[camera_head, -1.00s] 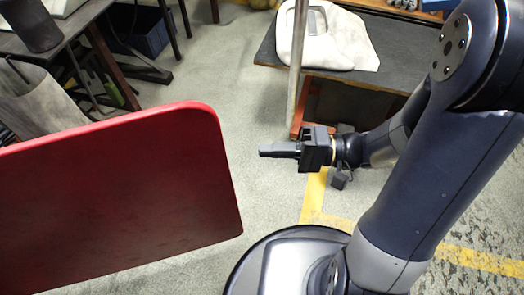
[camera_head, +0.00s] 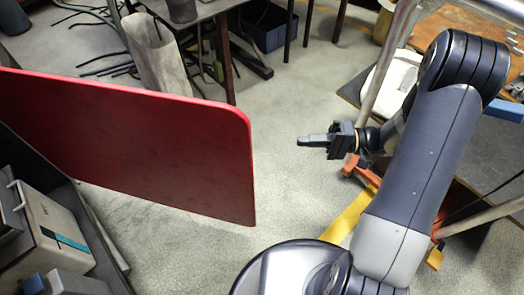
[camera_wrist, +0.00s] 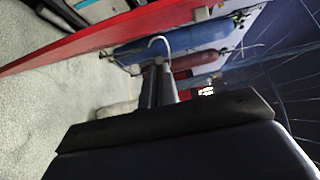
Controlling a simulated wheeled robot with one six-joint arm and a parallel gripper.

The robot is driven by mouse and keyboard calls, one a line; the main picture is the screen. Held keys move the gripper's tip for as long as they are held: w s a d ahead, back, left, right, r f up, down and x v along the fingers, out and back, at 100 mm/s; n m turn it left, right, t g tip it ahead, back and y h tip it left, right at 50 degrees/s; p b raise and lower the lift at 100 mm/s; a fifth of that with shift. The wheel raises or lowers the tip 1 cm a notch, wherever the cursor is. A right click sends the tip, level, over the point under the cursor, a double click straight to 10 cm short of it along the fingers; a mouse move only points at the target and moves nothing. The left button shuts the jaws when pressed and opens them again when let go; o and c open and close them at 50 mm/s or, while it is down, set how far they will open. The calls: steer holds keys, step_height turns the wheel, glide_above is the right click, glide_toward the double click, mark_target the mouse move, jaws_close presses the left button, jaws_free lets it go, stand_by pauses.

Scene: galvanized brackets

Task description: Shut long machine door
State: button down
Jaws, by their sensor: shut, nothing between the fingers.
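The machine door is a long red panel (camera_head: 130,140) standing open at the left of the head view, its rounded free end toward my gripper. My gripper (camera_head: 302,140) is shut and empty, pointing left, with a gap of floor visible between it and the door's free edge. In the wrist view the red panel (camera_wrist: 90,42) runs slantwise across the top, beyond the shut fingers (camera_wrist: 158,72). A pale hook-shaped thing (camera_wrist: 160,40) shows just past the fingertips; I cannot tell what it belongs to.
Grey machine parts (camera_head: 50,235) lie at the lower left, behind the door. A dark table (camera_head: 205,12) and a blue bin (camera_head: 268,28) stand at the back. A metal pole (camera_head: 387,65) and a bench (camera_head: 465,25) are close to my arm at right. Floor between door and arm is clear.

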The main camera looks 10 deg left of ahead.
steer(key=s+a+b, duration=0.1)
steer(key=s+a, duration=0.4)
steer(key=a, duration=0.5)
steer(key=shift+s+a, duration=0.15)
steer(key=shift+a, duration=0.05)
